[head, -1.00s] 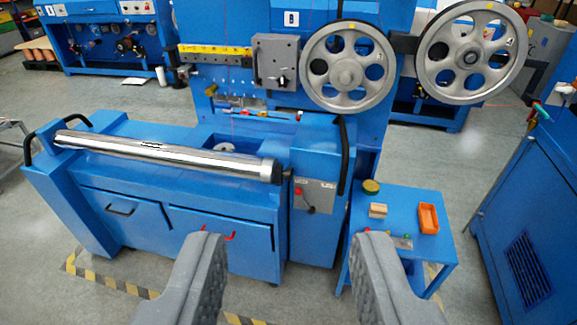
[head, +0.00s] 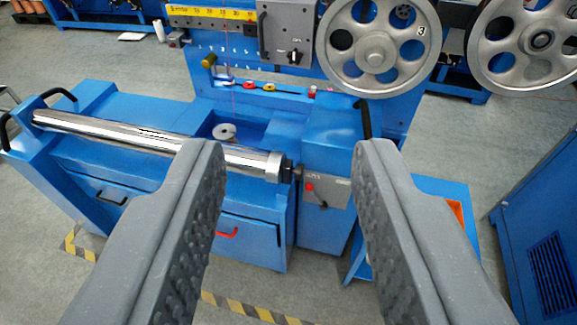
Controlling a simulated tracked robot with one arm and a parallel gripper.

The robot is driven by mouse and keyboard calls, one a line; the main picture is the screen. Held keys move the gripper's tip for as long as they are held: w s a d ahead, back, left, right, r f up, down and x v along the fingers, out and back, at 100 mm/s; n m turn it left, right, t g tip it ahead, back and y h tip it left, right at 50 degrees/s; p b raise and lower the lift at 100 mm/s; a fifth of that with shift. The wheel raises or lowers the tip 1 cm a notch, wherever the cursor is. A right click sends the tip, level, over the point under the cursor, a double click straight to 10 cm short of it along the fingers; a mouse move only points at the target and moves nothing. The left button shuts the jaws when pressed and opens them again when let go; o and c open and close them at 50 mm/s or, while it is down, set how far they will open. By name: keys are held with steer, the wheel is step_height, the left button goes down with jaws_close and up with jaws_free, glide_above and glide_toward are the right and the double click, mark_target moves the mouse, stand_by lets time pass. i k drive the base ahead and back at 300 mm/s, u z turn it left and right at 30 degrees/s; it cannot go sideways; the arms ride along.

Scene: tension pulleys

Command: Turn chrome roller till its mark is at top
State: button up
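The chrome roller (head: 110,131) lies across the top of the blue machine, from a bracket at the left to a dark coupling beside the grey control panel at the right. Its right end has a duller grey collar (head: 273,166). I cannot make out a mark on the visible surface. My gripper (head: 290,160) is open and empty, its two grey padded fingers wide apart. In the picture the left finger covers part of the roller's right half. The collar shows between the fingers, farther away than they are.
Two large grey spoked pulleys (head: 377,58) stand at the upper right. A control panel (head: 322,190) with a red button is right of the roller. A blue side table (head: 456,190) is partly hidden behind the right finger. A blue cabinet (head: 540,200) stands far right, with grey floor between.

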mark_target(263, 164)
steer(key=k, duration=0.4)
steer(key=z, duration=0.45)
steer(key=i, duration=1.3)
steer(key=u, duration=0.55)
